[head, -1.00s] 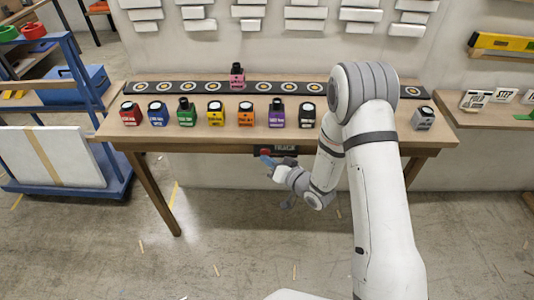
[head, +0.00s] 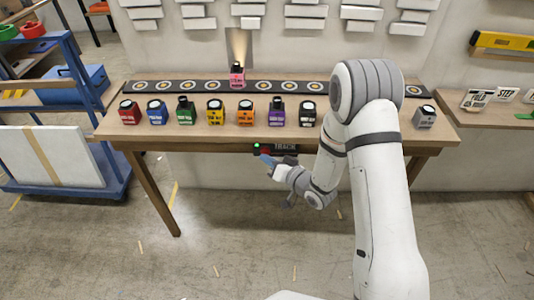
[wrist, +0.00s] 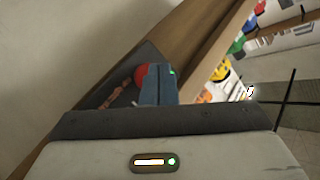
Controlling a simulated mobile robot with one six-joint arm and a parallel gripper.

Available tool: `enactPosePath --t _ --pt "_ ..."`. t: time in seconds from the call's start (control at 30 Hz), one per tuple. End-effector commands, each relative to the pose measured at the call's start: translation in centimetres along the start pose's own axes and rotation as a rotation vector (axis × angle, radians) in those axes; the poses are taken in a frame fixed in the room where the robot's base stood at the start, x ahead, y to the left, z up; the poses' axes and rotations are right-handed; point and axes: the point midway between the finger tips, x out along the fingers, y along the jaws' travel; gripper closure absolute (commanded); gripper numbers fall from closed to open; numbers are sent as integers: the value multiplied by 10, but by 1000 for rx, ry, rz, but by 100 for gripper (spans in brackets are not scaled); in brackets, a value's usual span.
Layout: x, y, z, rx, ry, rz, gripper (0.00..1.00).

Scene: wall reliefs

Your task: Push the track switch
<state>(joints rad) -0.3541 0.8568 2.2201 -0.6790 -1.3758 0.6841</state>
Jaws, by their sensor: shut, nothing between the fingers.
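The track switch is a dark panel labelled TRACK (head: 285,147) on the front edge of the table, with a lit green lamp (head: 257,146). In the wrist view its red round button (wrist: 140,76) shows on the dark panel (wrist: 112,88). My gripper (head: 265,159) is shut and empty, with blue fingers that show in the wrist view (wrist: 158,84). The fingertips are right at the button and hide part of it. I cannot tell whether they press it.
A blue cart (head: 80,110) is at left. The floor in front is clear.

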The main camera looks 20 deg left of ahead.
Motion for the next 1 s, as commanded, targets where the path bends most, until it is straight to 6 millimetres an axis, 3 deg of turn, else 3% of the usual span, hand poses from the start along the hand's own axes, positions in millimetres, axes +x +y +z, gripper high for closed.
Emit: enactPosePath --t 0.27,0.8,1.0 --pt "-2 -1 2 0 0 0 100" --pt "-37 -26 28 1 0 0 100" --pt "-42 -30 30 0 0 1 100"
